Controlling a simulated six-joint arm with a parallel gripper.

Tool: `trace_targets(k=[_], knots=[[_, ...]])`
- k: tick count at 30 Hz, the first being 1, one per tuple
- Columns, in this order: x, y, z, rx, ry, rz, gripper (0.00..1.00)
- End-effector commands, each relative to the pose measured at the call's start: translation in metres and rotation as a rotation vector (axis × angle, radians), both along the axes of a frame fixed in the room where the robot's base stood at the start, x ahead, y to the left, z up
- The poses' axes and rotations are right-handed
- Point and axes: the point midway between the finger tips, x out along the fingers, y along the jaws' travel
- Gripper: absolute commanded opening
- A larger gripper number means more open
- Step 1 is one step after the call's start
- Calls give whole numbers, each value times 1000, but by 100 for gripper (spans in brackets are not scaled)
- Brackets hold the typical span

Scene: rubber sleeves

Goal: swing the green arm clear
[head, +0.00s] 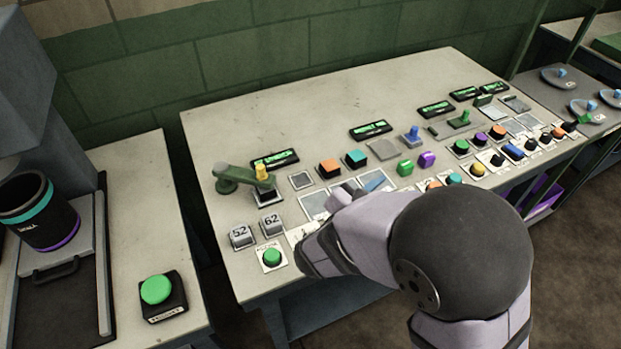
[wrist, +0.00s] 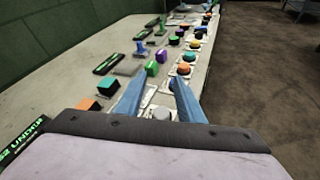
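The green arm (head: 240,178) is on the left part of the panel in the head view. It pivots on a round base at its left, and its free end reaches over the small yellow-topped control (head: 262,172). I cannot tell whether they touch. The green arm is not in the wrist view. My gripper (head: 366,184) is low over the panel, well to the right of the green arm. In the wrist view my gripper (wrist: 160,78) has its two blue fingers apart, with nothing held between them.
Orange (head: 330,168) and teal (head: 356,158) buttons stand between the green arm and the panel's middle. Counter blocks (head: 241,236) and a green button (head: 271,257) are at the front left. More buttons and switches crowd the right. The back left of the panel is clear.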

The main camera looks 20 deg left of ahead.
Motion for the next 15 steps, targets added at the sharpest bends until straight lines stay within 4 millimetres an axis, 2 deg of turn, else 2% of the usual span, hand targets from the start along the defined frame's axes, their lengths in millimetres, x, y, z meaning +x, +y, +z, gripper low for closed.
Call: trace_targets(k=[1,3,6,10,12,15], knots=[[-2,40,-12,-55,-37,132,35],[-8,92,-13,-118,-98,302,35],[-27,157,-14,-184,-182,507,35],[-57,216,-16,-234,-266,696,35],[-70,236,-17,-248,-295,762,35],[-81,250,-17,-259,-321,813,35]])
